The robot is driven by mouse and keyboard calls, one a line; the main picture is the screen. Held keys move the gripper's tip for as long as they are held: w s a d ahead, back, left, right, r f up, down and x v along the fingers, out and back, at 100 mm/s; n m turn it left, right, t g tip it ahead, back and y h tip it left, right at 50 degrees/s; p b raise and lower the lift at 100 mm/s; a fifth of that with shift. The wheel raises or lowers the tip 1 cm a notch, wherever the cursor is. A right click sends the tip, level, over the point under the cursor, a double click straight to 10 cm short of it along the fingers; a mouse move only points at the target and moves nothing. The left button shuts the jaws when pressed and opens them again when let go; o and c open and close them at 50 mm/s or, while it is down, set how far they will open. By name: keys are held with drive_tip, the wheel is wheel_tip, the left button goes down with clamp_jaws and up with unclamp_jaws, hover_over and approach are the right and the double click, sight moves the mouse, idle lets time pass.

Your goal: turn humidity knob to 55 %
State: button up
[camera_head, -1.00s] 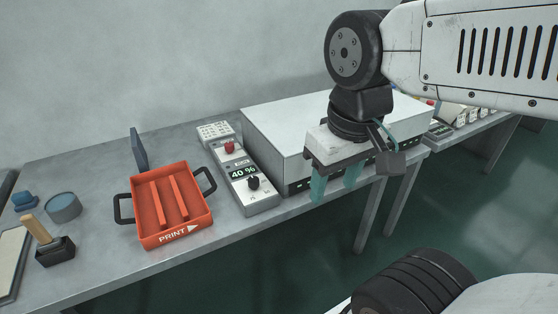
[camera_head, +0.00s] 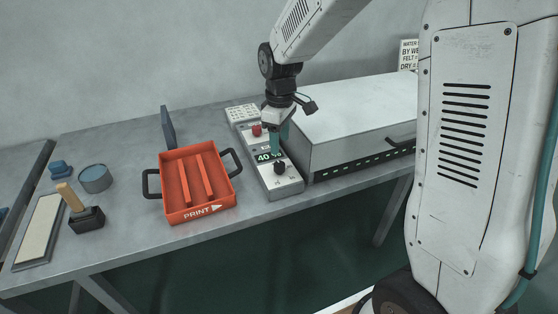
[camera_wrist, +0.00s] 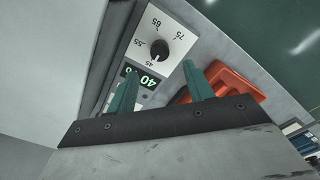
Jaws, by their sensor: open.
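The humidity knob (camera_head: 280,168) is a black dial on the front end of a grey control box (camera_head: 287,187). In the wrist view the knob (camera_wrist: 159,50) sits among marks 45, 55, 65 and 75. The display (camera_head: 268,157) beside it reads 40 %, and shows upside down in the wrist view (camera_wrist: 143,81). My gripper (camera_head: 277,142) hangs over the box, just behind the knob, its fingers partly covering the display. In the wrist view its teal fingers (camera_wrist: 162,83) are apart and empty, with the knob beyond their tips.
A red button (camera_head: 257,130) stands on the box behind the display. An orange PRINT tray (camera_head: 185,213) lies left of the box, and a large white-topped unit (camera_head: 345,110) stands close on its right. A wooden-handled stamp (camera_head: 87,218) and a blue-topped round tin (camera_head: 95,178) are further left.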

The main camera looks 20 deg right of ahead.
sight(279, 164)
wheel_tip(279, 164, down, 8)
drive_tip(key=shift+w+f, duration=0.1)
idle(0.4)
drive_tip(key=c, duration=1)
